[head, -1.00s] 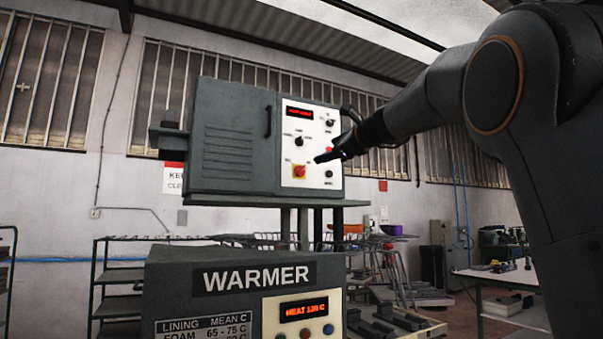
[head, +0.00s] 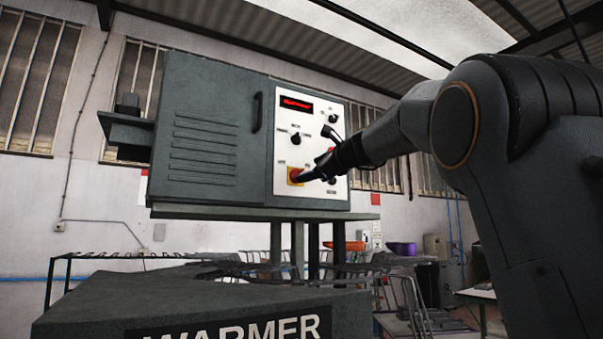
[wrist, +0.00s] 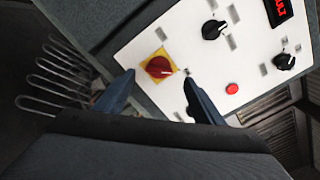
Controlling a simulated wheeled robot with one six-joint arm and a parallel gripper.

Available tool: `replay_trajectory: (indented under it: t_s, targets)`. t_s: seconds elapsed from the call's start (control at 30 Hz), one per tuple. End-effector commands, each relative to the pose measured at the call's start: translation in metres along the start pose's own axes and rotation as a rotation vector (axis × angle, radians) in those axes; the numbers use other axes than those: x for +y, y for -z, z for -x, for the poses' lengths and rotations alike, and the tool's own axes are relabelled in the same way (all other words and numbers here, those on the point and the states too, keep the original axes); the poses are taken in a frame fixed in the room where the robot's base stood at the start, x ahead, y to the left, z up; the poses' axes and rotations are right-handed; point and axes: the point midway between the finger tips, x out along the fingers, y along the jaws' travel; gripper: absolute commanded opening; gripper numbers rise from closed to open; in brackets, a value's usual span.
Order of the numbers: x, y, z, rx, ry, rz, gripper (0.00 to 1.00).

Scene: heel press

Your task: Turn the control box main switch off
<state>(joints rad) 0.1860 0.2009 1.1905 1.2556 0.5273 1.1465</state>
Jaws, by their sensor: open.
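The grey control box (head: 213,130) stands on a shelf, with a white panel on its front. The main switch (head: 295,176), a red knob on a yellow plate, is at the panel's lower left in the head view. It also shows in the wrist view (wrist: 159,67), its red handle lying slightly tilted across the picture. My gripper (head: 303,178) is in front of the panel by the switch. In the wrist view the two fingers (wrist: 153,88) are apart and empty, one on either side below the knob. Whether they touch the panel I cannot tell.
The panel also carries black knobs (wrist: 213,29), a red button (wrist: 232,88) and a lit red display (wrist: 280,10). The WARMER machine (head: 200,300) stands below in front. A wire rack (wrist: 62,72) is beyond the box's edge.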

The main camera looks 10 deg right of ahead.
Motion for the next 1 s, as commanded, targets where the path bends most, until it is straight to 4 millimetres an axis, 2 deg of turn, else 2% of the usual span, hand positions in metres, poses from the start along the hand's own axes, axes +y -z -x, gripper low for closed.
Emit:
replay_trajectory:
  t_s: [0.2,0.4,0.8,0.87,1.0]
  targets:
    - [0.0,-0.001,-0.034,0.0,-0.003,-0.001,0.62]
    - [0.0,-0.002,-0.053,-0.001,-0.002,0.0,0.62]
    - [0.001,0.0,-0.06,0.0,-0.001,0.0,0.62]
    - [0.001,0.0,-0.06,0.0,-0.001,0.0,0.54]
    - [0.001,0.0,-0.06,0.0,-0.001,0.0,0.3]
